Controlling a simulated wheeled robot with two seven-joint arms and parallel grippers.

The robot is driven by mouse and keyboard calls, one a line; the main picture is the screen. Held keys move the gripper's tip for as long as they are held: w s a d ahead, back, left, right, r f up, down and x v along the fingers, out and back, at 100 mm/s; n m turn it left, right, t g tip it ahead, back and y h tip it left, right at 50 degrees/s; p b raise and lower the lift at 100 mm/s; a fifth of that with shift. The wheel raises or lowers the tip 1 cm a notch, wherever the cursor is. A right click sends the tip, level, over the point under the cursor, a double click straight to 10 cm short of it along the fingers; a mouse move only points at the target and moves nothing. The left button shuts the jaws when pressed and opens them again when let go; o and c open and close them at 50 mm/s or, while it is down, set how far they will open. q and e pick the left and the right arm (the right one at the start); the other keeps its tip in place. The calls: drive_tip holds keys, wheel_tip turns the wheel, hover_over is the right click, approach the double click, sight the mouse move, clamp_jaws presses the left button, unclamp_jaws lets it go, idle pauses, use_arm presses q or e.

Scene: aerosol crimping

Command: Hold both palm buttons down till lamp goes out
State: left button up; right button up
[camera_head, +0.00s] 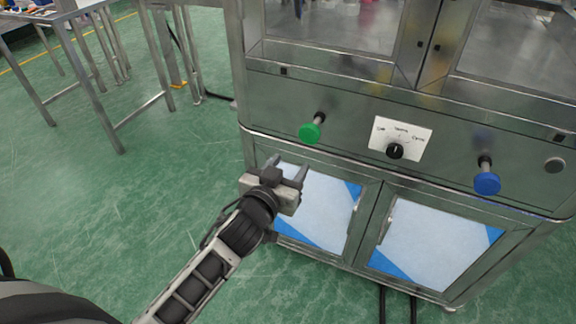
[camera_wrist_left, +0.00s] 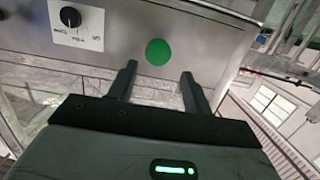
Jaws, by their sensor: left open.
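A green palm button (camera_head: 310,132) sticks out from the steel front panel of the machine on the left. A blue palm button (camera_head: 487,183) sticks out on the right of the same panel. My left gripper (camera_head: 287,167) is open and empty, below and a little left of the green button, apart from it. In the left wrist view the green button (camera_wrist_left: 158,52) shows beyond the gap between the two open fingers (camera_wrist_left: 158,78). My right gripper is not in view. No lit lamp can be made out.
A rotary selector knob (camera_head: 395,151) on a white label sits between the buttons. A small round fitting (camera_head: 555,165) is at the far right. Cabinet doors (camera_head: 428,240) with handles are below. A steel table (camera_head: 85,60) stands at the left; the green floor between is clear.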

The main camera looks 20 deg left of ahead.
sight(309, 134)
use_arm(q)
drive_tip(key=o, duration=0.3)
drive_tip(key=shift+w, duration=0.1)
drive_tip(key=w+d+r+m+g, duration=0.1)
drive_tip(key=d+r+m, duration=0.1)
drive_tip(key=m, duration=1.2)
drive_tip(key=w+d+r+m+g, duration=0.1)
drive_tip(key=w+r+m, duration=0.1)
drive_tip(key=m, duration=1.2)
drive_tip(key=w+a+f+m, duration=0.1)
drive_tip(key=w+m, duration=0.2)
drive_tip(key=w+a+f+m+y, duration=0.1)
drive_tip(key=w+f+m, duration=0.1)
drive_tip(key=w+m, duration=0.1)
drive_tip(key=w+a+f+m, duration=0.1)
drive_tip(key=w+m, duration=0.3)
drive_tip(key=shift+w+f+g, duration=0.2)
drive_tip(key=shift+w+g, duration=0.05)
drive_tip(key=shift+g, duration=0.15)
